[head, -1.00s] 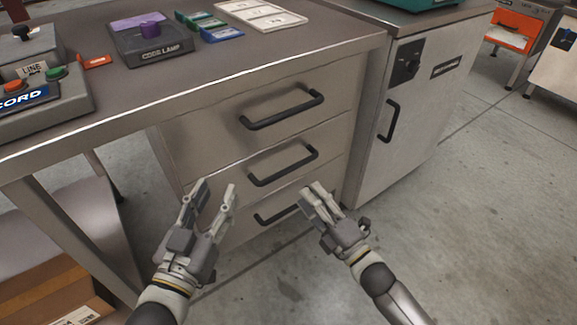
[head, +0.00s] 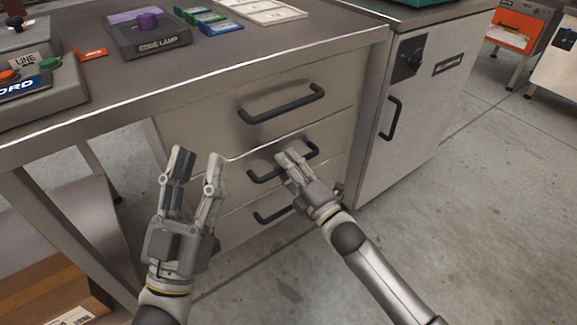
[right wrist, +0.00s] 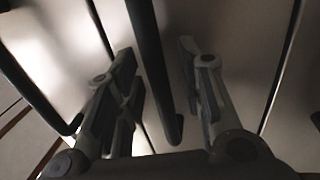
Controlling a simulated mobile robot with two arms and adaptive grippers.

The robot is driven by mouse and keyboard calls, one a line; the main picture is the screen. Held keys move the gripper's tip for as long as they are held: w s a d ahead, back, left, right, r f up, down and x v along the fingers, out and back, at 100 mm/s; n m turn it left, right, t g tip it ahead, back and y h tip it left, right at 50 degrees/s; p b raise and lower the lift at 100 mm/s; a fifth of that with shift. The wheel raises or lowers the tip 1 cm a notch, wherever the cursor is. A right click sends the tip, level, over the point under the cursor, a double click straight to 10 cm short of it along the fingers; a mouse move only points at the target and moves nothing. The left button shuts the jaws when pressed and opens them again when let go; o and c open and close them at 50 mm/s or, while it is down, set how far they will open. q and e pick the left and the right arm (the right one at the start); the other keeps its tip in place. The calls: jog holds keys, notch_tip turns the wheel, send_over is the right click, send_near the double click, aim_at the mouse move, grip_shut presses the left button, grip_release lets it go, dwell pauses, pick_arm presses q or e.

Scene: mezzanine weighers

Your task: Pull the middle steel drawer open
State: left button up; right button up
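The middle drawer (head: 238,181) is closed, flush with its neighbours in the steel cabinet under the bench. Its black bar handle (head: 262,176) is partly hidden by my right gripper (head: 288,157), which is at its middle. In the right wrist view a black handle bar (right wrist: 158,75) runs between the two spread fingers, with gaps on both sides. The right gripper is open around it. My left gripper (head: 197,157) is open and empty, fingers pointing up, in front of the cabinet's left side.
The top drawer handle (head: 282,105) is above and the bottom drawer handle (head: 272,214) below. A cabinet (head: 425,110) with a vertical handle stands at the right. The bench top carries a lamp box (head: 150,38) and control boxes.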

grip_shut()
dwell(0.3)
